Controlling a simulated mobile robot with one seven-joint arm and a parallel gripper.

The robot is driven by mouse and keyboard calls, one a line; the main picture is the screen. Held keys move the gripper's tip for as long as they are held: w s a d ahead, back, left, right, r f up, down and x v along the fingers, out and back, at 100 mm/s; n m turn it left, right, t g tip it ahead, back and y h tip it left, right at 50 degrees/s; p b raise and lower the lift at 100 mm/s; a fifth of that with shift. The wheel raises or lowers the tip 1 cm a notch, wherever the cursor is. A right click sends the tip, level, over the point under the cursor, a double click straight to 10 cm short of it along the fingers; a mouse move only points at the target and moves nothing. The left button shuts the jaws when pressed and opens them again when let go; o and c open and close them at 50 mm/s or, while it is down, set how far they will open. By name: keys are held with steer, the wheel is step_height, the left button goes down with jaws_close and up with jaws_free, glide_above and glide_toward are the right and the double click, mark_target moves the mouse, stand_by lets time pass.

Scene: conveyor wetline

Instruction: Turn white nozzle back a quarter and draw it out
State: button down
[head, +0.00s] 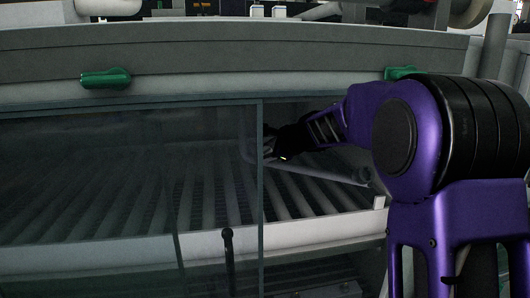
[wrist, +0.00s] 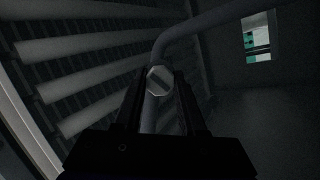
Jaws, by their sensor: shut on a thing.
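In the wrist view, the white nozzle (wrist: 159,81) shows as a small pale faceted piece with a dark slot across its face. My gripper (wrist: 160,92) has one dark finger on each side of it and is shut on it. Behind the nozzle a grey pipe (wrist: 195,24) bends up and to the right. In the head view my gripper (head: 272,146) reaches through the opening beside the glass panel, just above the rollers. The nozzle is too small and dark there to make out clearly. Whether it is seated in the pipe cannot be told.
A sliding glass panel (head: 130,170) covers the left of the housing, its edge close to my gripper. Rollers (head: 300,196) lie below. A pale front rail (head: 310,229) runs under the opening. Green handles (head: 105,78) sit on the hood above. The inside is dim.

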steer(key=shift+d, duration=0.1)
steer(key=shift+c, duration=2)
jaws_free()
